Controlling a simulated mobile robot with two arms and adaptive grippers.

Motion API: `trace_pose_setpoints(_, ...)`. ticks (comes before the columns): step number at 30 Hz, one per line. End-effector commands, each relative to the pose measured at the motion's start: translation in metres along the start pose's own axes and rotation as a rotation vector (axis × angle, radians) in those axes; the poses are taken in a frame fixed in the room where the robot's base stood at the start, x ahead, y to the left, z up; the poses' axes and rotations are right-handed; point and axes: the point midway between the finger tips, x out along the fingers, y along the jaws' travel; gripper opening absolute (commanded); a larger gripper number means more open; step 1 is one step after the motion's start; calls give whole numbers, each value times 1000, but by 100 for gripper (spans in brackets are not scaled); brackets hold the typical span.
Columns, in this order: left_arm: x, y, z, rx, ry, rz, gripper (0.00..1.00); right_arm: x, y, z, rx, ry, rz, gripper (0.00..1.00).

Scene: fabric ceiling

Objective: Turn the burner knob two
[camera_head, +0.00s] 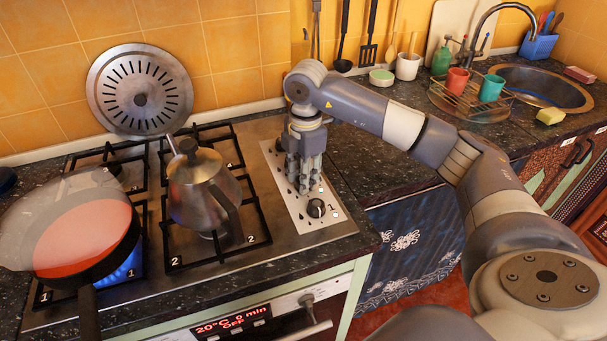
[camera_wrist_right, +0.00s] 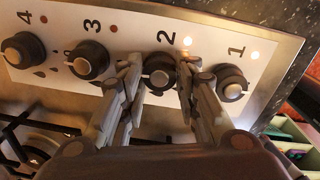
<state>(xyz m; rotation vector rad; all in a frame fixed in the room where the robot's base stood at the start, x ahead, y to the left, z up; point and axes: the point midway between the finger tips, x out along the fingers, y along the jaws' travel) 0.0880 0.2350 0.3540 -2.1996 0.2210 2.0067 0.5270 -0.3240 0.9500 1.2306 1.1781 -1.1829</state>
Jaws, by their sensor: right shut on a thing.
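Burner knob two (camera_wrist_right: 158,72) is a dark round knob with a pale cap, under the printed 2 on the white control panel (camera_wrist_right: 135,32). My right gripper (camera_wrist_right: 157,76) has its fingers on both sides of this knob and is shut on it. In the head view my right gripper (camera_head: 304,172) points down onto the panel (camera_head: 328,222) and hides knob two. The lamp (camera_wrist_right: 187,41) beside the 2 is lit. A steel kettle (camera_head: 196,180) stands on burner 2, with a bluish glow near its left base. My left gripper is out of view.
Knob one (camera_wrist_right: 232,82), with a lit lamp, is close right of the fingers. Knob three (camera_wrist_right: 88,60) is close left, and knob four (camera_wrist_right: 22,49) beyond it. A pan (camera_head: 115,250) with red contents sits over blue flame on burner 1.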

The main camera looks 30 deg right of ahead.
Motion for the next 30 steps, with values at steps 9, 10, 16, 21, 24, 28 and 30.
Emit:
trace_pose_setpoints(9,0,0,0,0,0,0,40,-1,1,1,0,-1,4,50)
trace_pose_setpoints(10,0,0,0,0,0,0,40,-1,1,1,0,-1,4,50)
trace_pose_setpoints(16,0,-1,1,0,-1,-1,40,-1,0,0,-1,0,2,50)
trace_pose_setpoints(21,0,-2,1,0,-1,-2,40,-12,1,0,-1,1,5,50)
trace_pose_setpoints(24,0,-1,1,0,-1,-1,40,-29,2,0,-1,0,8,50)
trace_pose_setpoints(28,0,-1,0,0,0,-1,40,-60,2,0,-1,0,9,50)
trace_pose_setpoints(30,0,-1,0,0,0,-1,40,-77,2,0,-1,1,8,50)
